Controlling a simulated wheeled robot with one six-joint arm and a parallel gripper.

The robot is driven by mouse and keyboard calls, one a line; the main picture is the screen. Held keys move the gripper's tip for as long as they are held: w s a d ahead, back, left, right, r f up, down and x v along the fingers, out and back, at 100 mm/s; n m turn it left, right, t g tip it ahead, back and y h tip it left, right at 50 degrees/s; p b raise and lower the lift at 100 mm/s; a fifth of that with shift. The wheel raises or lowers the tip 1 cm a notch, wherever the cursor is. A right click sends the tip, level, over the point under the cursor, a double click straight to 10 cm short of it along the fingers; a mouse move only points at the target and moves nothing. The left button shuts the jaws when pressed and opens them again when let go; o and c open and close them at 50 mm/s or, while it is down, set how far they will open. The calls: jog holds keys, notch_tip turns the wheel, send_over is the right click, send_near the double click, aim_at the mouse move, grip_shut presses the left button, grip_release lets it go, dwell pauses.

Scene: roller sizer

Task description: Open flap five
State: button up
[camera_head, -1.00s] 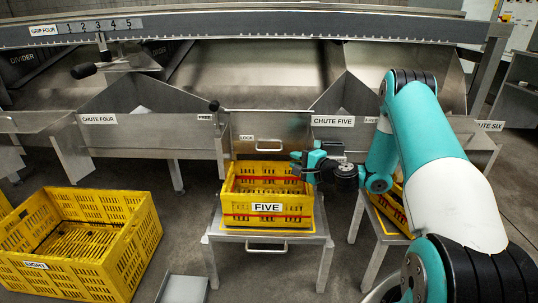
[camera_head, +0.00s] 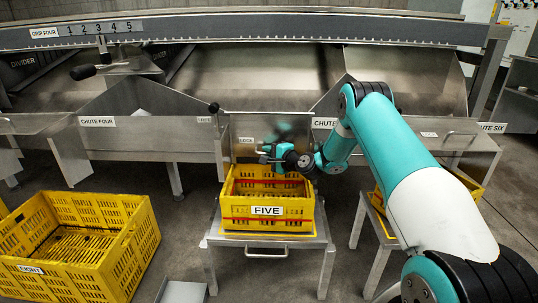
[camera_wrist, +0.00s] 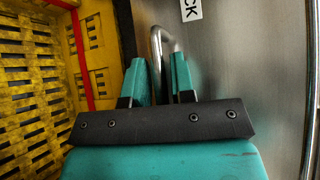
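Flap five is the bare steel plate (camera_head: 302,129) behind the crate marked FIVE, beside the CHUTE FIVE label (camera_head: 325,123). It stands upright and looks closed. My gripper (camera_head: 264,153) is in front of this plate, above the back of the crate. In the wrist view the plate (camera_wrist: 245,60) fills the right side, with a partly cut-off label ending in CK. A bent steel handle (camera_wrist: 156,45) reaches between the two teal fingers of my gripper (camera_wrist: 161,75). The fingers are apart, with some gap beside the bar. My gripper hides the handle in the head view.
The yellow crate FIVE (camera_head: 240,222) sits on a steel stand (camera_head: 222,242) just below my gripper. Its wall (camera_wrist: 85,70) is close on the left in the wrist view. A black-knobbed lever (camera_head: 214,107) stands left of the flap. Another yellow crate (camera_head: 130,245) is on the floor at left.

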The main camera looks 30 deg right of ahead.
grip_shut()
